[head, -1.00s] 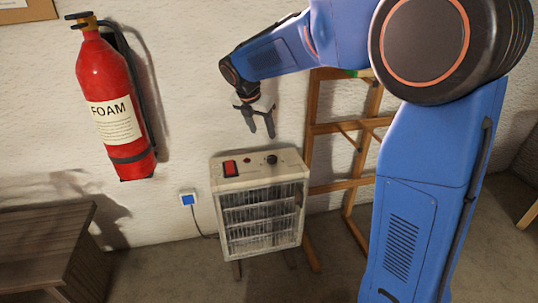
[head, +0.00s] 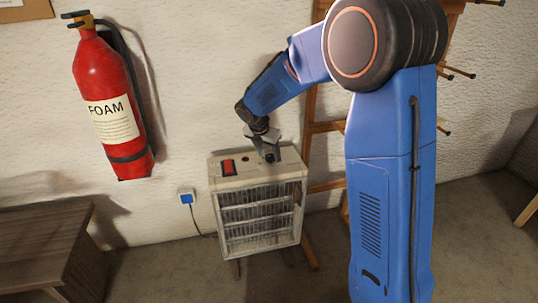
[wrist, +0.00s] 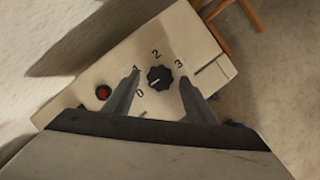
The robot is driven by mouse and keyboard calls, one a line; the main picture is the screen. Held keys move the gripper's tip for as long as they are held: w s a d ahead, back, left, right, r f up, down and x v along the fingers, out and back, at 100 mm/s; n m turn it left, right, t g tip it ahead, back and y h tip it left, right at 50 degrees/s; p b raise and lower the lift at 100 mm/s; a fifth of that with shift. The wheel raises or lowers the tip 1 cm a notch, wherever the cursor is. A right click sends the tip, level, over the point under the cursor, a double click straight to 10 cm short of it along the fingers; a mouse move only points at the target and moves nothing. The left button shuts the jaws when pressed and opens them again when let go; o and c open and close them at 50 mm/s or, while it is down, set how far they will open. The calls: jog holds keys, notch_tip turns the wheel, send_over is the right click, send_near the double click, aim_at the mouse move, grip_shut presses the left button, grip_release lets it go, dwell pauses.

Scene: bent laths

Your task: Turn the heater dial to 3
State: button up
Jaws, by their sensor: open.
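The white heater (head: 258,212) stands on the floor against the wall, with its control panel on top. In the wrist view its black dial (wrist: 159,78) has the marks 0, 1, 2 and 3 around it. The dial's white pointer line appears to point to the lower left, toward 0. My gripper (wrist: 160,82) is open, with one finger on each side of the dial and a gap on both sides. In the head view my gripper (head: 267,154) is over the panel and largely hides the dial. I cannot tell its exact height above the panel.
A red extinguisher (head: 112,105) hangs on the wall at left.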

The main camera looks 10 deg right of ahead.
jog(key=shift+d+f, duration=0.1)
jog(key=shift+f, duration=0.1)
jog(key=c, duration=1)
jog(key=shift+c, duration=0.2)
